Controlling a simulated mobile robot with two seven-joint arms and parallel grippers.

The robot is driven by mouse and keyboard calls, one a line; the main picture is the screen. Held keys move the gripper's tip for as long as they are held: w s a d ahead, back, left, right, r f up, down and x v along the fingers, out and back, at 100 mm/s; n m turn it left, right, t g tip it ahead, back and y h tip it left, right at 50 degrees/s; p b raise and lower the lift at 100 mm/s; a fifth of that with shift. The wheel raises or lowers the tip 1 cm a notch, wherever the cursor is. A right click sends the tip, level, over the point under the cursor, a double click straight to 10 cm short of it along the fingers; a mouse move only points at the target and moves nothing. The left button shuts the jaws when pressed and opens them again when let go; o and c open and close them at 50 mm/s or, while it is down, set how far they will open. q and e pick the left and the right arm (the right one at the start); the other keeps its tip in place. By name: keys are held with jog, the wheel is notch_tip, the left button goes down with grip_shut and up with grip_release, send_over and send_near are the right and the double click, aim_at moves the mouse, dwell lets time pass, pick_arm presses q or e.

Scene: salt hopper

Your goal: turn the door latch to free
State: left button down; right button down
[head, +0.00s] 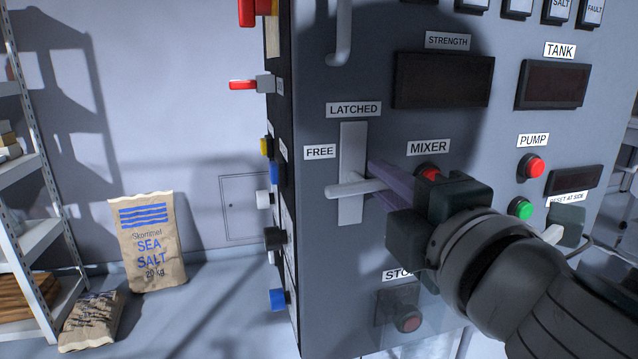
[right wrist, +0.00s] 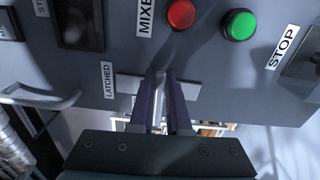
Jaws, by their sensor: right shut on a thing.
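The door latch is a pale grey handle (head: 350,188) across an upright pale plate (head: 352,150) on the grey panel. The handle lies nearly level, its left end below the FREE label (head: 320,152). The LATCHED label (head: 354,109) is above the plate. My right gripper (head: 376,182) reaches in from the right, its purple fingers at the handle's right part. In the right wrist view, the fingers (right wrist: 164,82) are shut on the handle (right wrist: 158,102), close to the plate (right wrist: 127,84). The fingers hide part of the handle. My left gripper is not in view.
Right of the latch are the red MIXER button (head: 428,172), partly behind my gripper, and the red and green PUMP buttons (head: 530,166). A grey bar handle (head: 341,35) sticks out above. Salt sacks (head: 147,243) and shelves stand at the left.

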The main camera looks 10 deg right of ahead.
jog(key=shift+f+m, duration=0.1)
jog(key=shift+m, duration=0.3)
jog(key=c, duration=0.9)
grip_release()
jog(key=s+b, duration=0.2)
jog(key=s, duration=0.8)
jog(key=shift+d, duration=0.2)
